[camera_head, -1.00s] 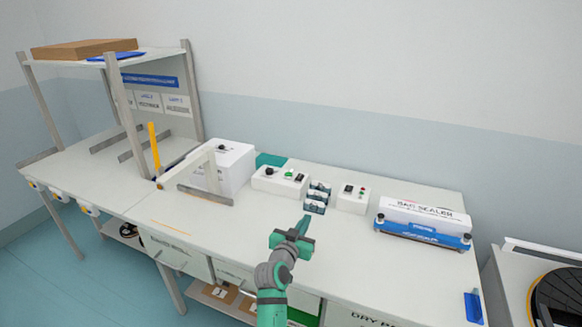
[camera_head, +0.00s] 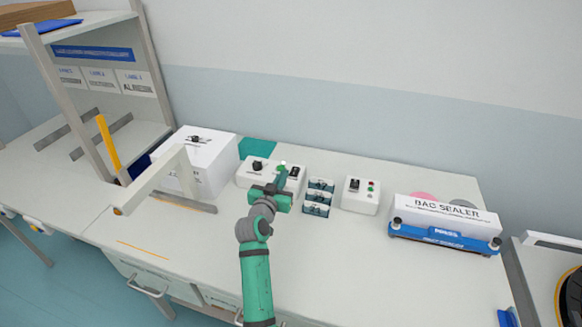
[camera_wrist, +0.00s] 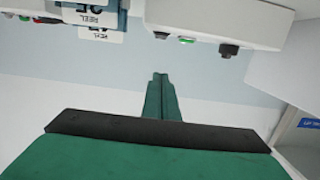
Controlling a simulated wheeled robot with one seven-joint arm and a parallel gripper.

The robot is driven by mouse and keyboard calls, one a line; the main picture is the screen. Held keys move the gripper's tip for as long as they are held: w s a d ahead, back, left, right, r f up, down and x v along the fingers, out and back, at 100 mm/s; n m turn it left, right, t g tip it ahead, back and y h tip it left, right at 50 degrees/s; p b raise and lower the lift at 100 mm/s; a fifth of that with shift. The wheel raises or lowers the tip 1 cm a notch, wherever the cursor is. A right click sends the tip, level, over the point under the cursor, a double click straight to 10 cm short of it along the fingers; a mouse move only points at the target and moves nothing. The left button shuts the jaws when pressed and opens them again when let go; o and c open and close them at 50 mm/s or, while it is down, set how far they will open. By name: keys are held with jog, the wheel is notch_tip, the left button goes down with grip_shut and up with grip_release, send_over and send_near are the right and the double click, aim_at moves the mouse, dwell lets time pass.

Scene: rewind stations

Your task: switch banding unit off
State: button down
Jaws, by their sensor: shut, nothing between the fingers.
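A large white machine (camera_head: 205,165) with a dark knob on top and a pale arm stands left of centre in the head view; I cannot read a banding name on it. Beside it is a white control box (camera_head: 248,178) with a dark knob (camera_head: 257,165), a green button (camera_head: 281,168) and a dark switch (camera_head: 294,172). My green gripper (camera_head: 281,178) is shut and empty, in front of this box, partly hiding it. In the wrist view, my fingertips (camera_wrist: 160,78) point towards the box, seen upside down with its green button (camera_wrist: 187,40), dark switch (camera_wrist: 160,35) and knob (camera_wrist: 228,50). Contact is not visible.
Small labelled holders (camera_head: 318,197) stand just right of the box. Further right are a second small control box (camera_head: 360,196) and a blue and white bag sealer (camera_head: 445,228). A shelf frame (camera_head: 80,110) stands at left. The bench front (camera_head: 340,260) is clear.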

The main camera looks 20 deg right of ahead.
jog(key=shift+s, duration=0.1)
send_over(292, 175)
jog(key=shift+s+f, duration=0.25)
jog(key=shift+f, duration=0.35)
jog(key=shift+w+d+f, duration=0.1)
jog(key=shift+w+f, duration=0.05)
jog(key=shift+f, duration=0.45)
jog(key=shift+w+d+f, duration=0.1)
jog(key=shift+f, duration=0.45)
jog(key=shift+w+f, duration=0.1)
jog(key=shift+f, duration=0.8)
jog(key=shift+a, duration=0.1)
